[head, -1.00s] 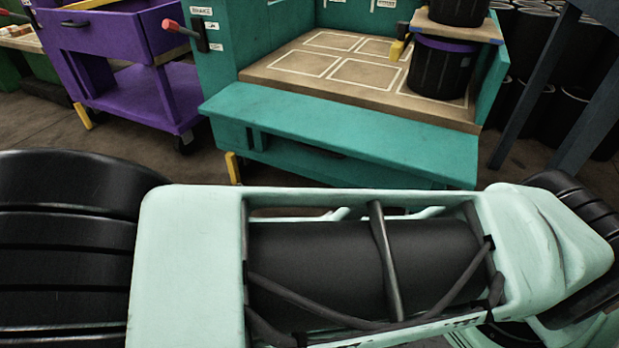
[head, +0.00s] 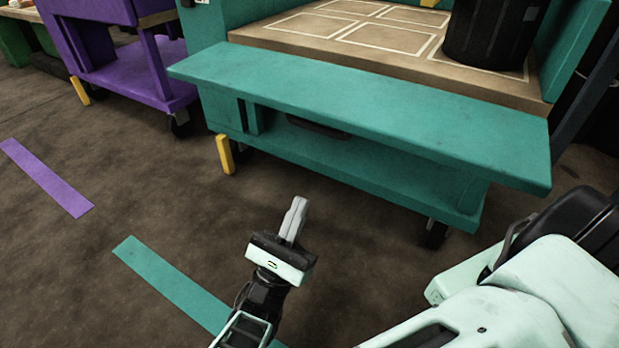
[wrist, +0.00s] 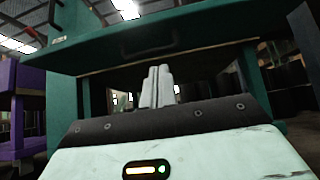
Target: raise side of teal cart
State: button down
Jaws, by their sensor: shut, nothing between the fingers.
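The teal cart (head: 330,175) fills the upper right of the head view. Its front side panel (head: 370,110) is folded outward and juts toward me, slightly below the level of the wooden deck. My gripper (head: 295,215) is shut and empty, low in front of the cart and apart from it in the head view. In the wrist view my gripper (wrist: 156,85) points at the cart from below, with the underside of the panel (wrist: 200,35) spanning above the fingertips.
A black bin (head: 490,35) stands on the cart's wooden deck (head: 300,25), which has white outlined squares. A purple cart (head: 125,70) stands at left. Teal (head: 170,285) and purple (head: 45,178) strips mark the floor. The floor left of my gripper is clear.

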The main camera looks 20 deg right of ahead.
jog(key=p+x, duration=0.2)
jog(key=x, duration=0.7)
send_near(330, 103)
jog(key=shift+p+x, duration=0.35)
jog(key=shift+x, duration=1.15)
jog(key=shift+w+d+r+p, duration=0.1)
jog(key=shift+p, duration=0.2)
